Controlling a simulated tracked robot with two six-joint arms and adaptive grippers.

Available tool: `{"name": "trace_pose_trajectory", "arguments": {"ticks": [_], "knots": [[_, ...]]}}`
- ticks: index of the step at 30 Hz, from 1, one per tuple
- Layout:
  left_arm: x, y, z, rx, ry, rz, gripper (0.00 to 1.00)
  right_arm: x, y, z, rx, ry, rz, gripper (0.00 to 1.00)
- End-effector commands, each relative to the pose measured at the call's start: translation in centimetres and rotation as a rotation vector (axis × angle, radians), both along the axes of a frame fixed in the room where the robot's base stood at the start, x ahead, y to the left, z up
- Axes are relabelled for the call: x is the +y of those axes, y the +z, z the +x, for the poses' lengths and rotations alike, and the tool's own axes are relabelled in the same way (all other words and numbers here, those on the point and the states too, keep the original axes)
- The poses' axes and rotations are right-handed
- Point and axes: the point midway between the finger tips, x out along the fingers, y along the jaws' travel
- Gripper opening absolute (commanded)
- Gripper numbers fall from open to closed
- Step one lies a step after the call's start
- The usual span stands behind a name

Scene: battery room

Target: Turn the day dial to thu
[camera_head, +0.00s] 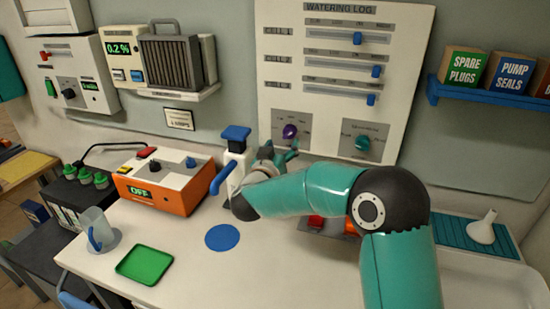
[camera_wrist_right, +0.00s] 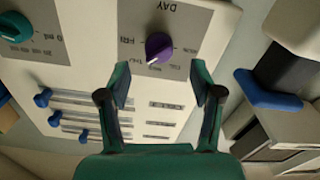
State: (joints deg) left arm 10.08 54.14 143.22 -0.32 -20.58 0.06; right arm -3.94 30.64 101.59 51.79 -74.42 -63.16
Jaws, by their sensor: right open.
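The purple day dial (camera_head: 289,131) sits on a grey plate at the lower left of the white watering log panel (camera_head: 412,90). In the right wrist view the same dial (camera_wrist_right: 158,47) appears upside down, with DAY above it and FRI at its left. I cannot tell surely which day it points to. My right gripper (camera_head: 278,152) is just below and in front of the dial in the head view. In the right wrist view its two fingers (camera_wrist_right: 160,82) are spread apart with nothing between them, and the dial lies beyond the gap. My left gripper is out of view.
A green dial (camera_head: 362,143) and three blue sliders (camera_head: 357,38) share the panel. A white pump bottle with a blue top (camera_head: 236,138) stands close to my right gripper. An orange box (camera_head: 165,180) and a green tray (camera_head: 145,264) are on the white table.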

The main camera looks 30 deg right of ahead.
Motion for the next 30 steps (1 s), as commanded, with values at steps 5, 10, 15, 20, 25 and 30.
{"name": "trace_pose_trajectory", "arguments": {"ticks": [5,10,15,20,25,30], "knots": [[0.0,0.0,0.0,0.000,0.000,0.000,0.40,2.8,0.0,-2.3,0.001,0.004,-0.001,0.65],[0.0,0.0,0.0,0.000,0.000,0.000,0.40,4.3,0.0,-3.6,-0.001,0.002,0.000,0.65],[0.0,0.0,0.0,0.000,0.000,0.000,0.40,4.7,-0.1,-4.0,0.000,0.000,0.000,0.65],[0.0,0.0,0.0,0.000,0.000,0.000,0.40,4.7,-0.1,-4.0,0.000,0.000,0.000,0.65],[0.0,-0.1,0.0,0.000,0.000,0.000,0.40,4.7,-0.1,-4.0,0.000,0.000,0.000,0.65],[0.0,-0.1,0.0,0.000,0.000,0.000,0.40,4.7,-0.1,-4.0,0.000,0.000,0.000,0.65]]}}
